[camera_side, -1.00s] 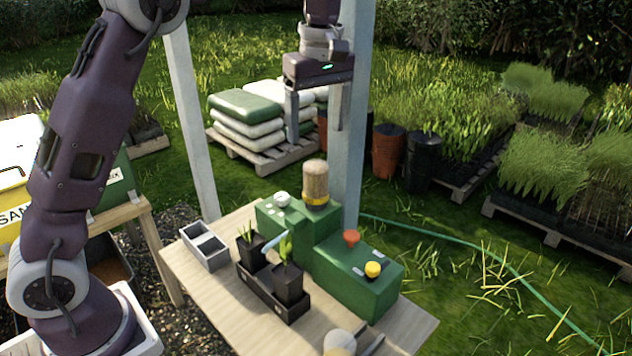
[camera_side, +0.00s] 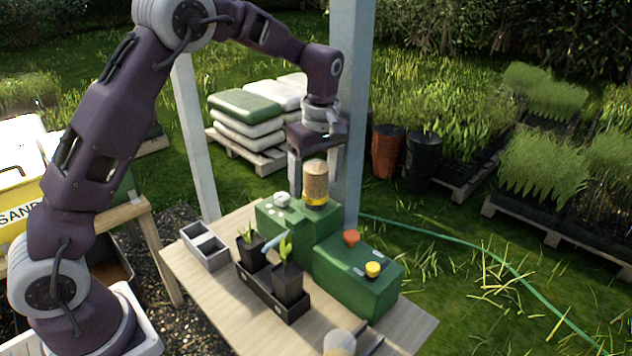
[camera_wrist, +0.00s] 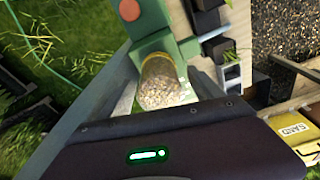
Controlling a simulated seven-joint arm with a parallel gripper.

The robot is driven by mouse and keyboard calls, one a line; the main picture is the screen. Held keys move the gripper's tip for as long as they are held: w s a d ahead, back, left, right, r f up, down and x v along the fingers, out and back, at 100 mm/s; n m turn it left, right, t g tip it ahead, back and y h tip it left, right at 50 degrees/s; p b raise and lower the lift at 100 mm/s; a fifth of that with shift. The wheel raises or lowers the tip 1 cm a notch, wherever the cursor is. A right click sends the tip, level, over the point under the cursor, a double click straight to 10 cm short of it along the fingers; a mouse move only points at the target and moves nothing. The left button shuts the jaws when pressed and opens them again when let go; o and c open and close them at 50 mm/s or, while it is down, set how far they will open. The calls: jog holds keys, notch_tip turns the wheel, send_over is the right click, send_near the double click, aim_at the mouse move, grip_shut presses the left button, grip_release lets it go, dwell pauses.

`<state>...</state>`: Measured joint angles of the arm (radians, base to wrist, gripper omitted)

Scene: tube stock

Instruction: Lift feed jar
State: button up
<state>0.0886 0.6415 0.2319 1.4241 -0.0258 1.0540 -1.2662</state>
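The feed jar (camera_side: 315,182) stands upright on the green stepped block (camera_side: 292,226). It has tan grainy contents and a yellow band near its base. It also shows in the wrist view (camera_wrist: 162,84), seen from above. My gripper (camera_side: 313,176) is over the jar, pointing down. Its fingers are open, one on each side of the jar's upper part. In the wrist view, my gripper (camera_wrist: 164,90) shows gaps between the fingers and the jar. In the side view, the jar hides part of one finger.
A pale post (camera_side: 347,110) stands close behind my gripper. A white knob (camera_side: 282,199), an orange knob (camera_side: 351,237) and a yellow button (camera_side: 373,269) are on the block. A black tray (camera_side: 262,290) with potted seedlings and a grey two-cell box (camera_side: 205,246) are on the table.

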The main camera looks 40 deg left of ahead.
jog(key=c, duration=1.5)
